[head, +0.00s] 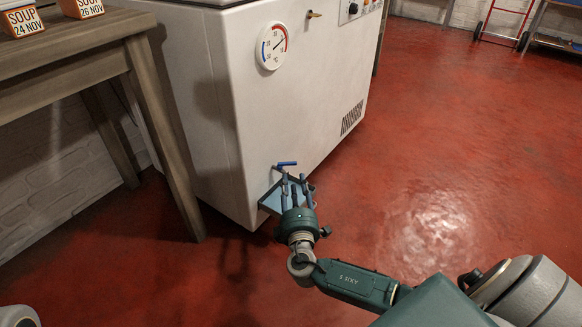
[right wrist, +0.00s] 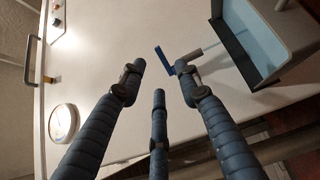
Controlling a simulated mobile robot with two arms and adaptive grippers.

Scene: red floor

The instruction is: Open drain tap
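The drain tap has a blue lever handle (head: 287,163) low on the front of the white freezer (head: 290,95). In the right wrist view the blue lever (right wrist: 163,60) lies just beyond the fingertips, beside a short grey stem (right wrist: 190,55). My right gripper (head: 294,182) is just below the lever in the head view. In the right wrist view the right gripper (right wrist: 158,75) has its three dark fingers spread apart with nothing between them. The lever appears apart from the fingers, though contact with the right fingertip is hard to judge. My left gripper is not in view.
A blue-grey tray (head: 270,197) sits under the tap, partly behind my right gripper; its wall also shows in the right wrist view (right wrist: 290,50). A wooden table (head: 160,110) with soup boxes stands left. A dial thermometer (head: 272,47) is on the freezer.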

